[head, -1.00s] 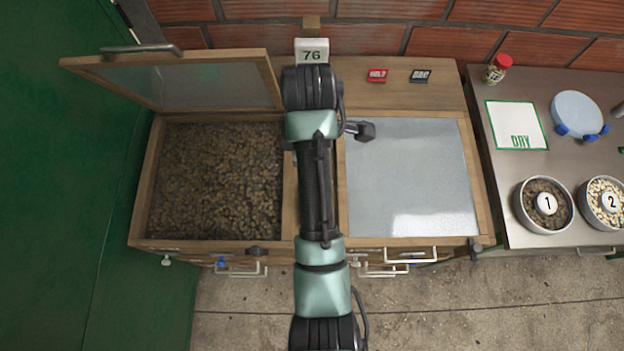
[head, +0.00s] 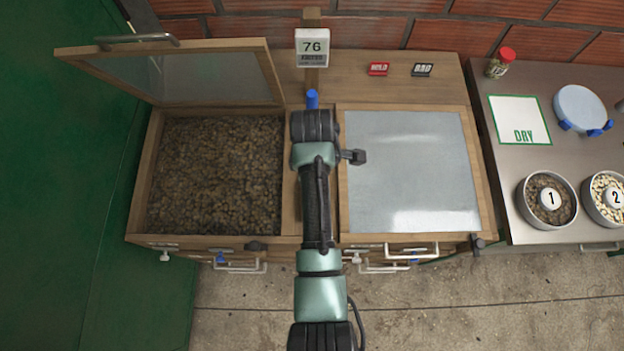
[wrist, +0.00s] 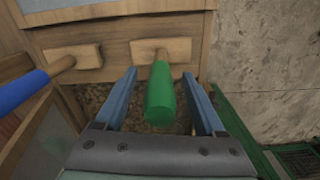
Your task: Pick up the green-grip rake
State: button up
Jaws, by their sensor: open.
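The green-grip rake (wrist: 160,96) shows in the wrist view with its green grip pointing toward the camera. Its short wooden shaft runs back to a pale wooden block. My gripper (wrist: 158,76) is open, with one blue finger on each side of the green grip. I see gaps between the grip and both fingers. In the head view my arm covers the gripper, and I cannot make out the green grip there.
A blue-grip tool (wrist: 22,92) lies left of the green one in the wrist view. In the head view, a blue upright grip (head: 312,99) stands just beyond my arm. A raised glazed lid (head: 180,75) is at left, and a closed lid (head: 405,165) at right.

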jog(key=shift+f, duration=0.25)
grip_shut()
jog(key=shift+r, duration=0.1)
